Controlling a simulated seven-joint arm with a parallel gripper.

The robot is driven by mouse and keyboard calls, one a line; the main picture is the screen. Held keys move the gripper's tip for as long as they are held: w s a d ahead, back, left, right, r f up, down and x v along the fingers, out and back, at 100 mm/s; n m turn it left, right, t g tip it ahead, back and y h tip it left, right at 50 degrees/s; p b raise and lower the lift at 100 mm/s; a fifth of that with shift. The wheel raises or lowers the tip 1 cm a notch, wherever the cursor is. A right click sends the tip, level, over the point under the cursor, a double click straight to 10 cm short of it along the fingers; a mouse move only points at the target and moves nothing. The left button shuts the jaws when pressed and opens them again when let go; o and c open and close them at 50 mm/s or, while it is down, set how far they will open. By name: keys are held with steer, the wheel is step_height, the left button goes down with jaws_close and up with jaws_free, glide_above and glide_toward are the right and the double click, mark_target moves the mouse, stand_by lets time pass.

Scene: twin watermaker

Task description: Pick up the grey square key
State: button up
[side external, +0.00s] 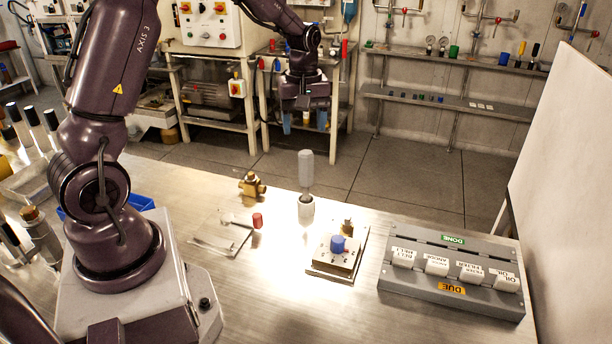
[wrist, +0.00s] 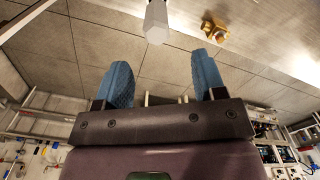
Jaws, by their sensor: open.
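No piece can be read for certain as the grey square key. A tall light grey piece (side external: 305,168) stands upright on the bench, above a short pale cylinder (side external: 306,208). It also shows at the top of the wrist view (wrist: 156,22). A small silver piece with a red end (side external: 257,220) lies at a thin metal plate (side external: 215,243) to the left. My gripper (side external: 304,121) has blue fingers pointing down, spread apart and empty, high and beyond the bench's far edge. In the wrist view, the space between the fingertips (wrist: 162,72) is empty, and the grey piece is beyond them.
A brass fitting (side external: 252,185) sits left of the grey piece. A block with a blue knob (side external: 338,243) stands to its right. A grey rack (side external: 400,285) with labelled white blocks is at the right. Bare bench lies in front.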

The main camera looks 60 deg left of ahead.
mark_target(306, 152)
step_height(306, 152, down, 10)
steer(key=shift+w+d+f, duration=0.15)
steer(key=shift+f, duration=0.05)
steer(key=c, duration=1)
steer(key=shift+r, duration=0.1)
steer(key=shift+r, duration=0.45)
step_height(306, 152, up, 2)
steer(key=shift+r, duration=0.15)
steer(key=shift+s+d+r, duration=0.95)
steer(key=shift+s+r, duration=0.65)
steer(key=shift+s, duration=0.55)
steer(key=shift+s+d+r, duration=1)
steer(key=shift+s+r, duration=0.65)
steer(key=shift+s, duration=0.45)
steer(key=shift+s+d+r, duration=0.95)
steer(key=shift+s+r, duration=0.65)
steer(key=shift+s, duration=0.55)
